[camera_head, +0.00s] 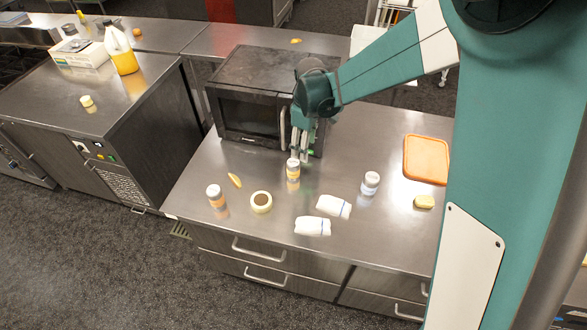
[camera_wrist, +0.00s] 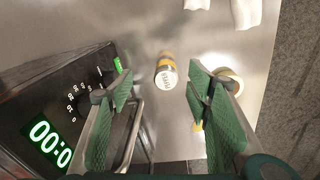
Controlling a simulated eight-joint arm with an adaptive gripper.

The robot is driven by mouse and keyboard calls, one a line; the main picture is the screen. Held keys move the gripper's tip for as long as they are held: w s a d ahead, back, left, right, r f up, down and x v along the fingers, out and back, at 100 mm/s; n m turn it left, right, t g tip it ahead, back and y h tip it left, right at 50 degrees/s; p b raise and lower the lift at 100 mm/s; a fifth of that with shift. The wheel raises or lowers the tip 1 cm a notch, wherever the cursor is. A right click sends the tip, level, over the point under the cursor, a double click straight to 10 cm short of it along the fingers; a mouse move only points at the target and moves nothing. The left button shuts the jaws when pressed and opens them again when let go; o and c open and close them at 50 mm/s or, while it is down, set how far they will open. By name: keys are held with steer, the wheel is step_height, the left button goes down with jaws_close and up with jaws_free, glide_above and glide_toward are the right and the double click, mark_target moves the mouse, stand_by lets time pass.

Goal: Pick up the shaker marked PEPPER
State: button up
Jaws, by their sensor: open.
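A small shaker with a white cap and a yellow-orange label (camera_head: 293,172) stands upright on the steel counter in front of the microwave. In the wrist view the same shaker (camera_wrist: 167,74) shows between and beyond the fingertips, with dark lettering that looks like PEPPER but is too small to read surely. My gripper (camera_head: 300,147) is open and empty just above and behind it, and its two green fingers spread to either side in the wrist view (camera_wrist: 160,96). Two similar shakers stand apart: one with an orange label (camera_head: 215,196) at left, one with a greyish label (camera_head: 370,184) at right.
The black microwave (camera_head: 255,95) is close behind and beside my gripper; its front and handle fill the left of the wrist view.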

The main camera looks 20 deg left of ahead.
steer(key=n, duration=0.1)
glide_above(293, 162)
steer(key=shift+g, duration=0.3)
step_height(293, 162, down, 5)
steer(key=shift+f, duration=0.15)
steer(key=shift+f, duration=1.15)
steer(key=shift+f+p, duration=0.15)
steer(key=shift+p, duration=0.15)
steer(key=shift+f+p, duration=0.4)
steer(key=shift+f, duration=2.05)
steer(key=c, duration=1)
